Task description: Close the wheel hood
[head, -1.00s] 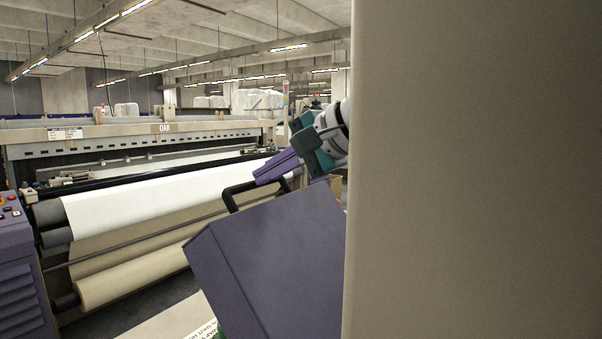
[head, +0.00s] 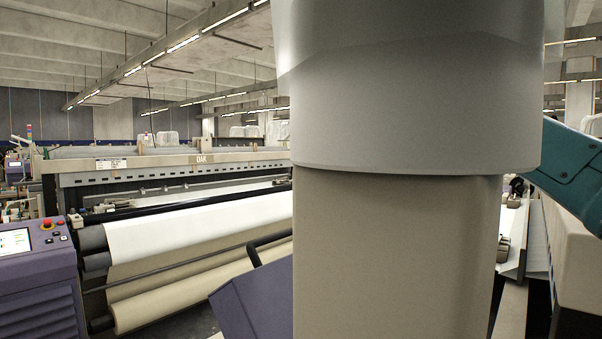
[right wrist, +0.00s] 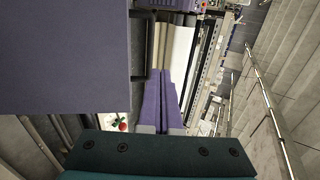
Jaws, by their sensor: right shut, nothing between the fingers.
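The purple wheel hood (head: 250,305) shows low in the middle of the head view, tilted, with a large pale column hiding its right part. Its black handle (head: 268,242) sticks out above it. In the right wrist view the hood's flat purple face (right wrist: 65,55) fills the upper left, with the black handle (right wrist: 137,45) along its right side. My right gripper (right wrist: 165,72) has its purple fingers together and empty, close beside the handle; I cannot tell if they touch. In the head view its fingers are hidden. My left gripper is in neither view.
A loom with a white cloth roll (head: 190,225) stands behind the hood. A purple control panel (head: 38,260) with a red button is at the left.

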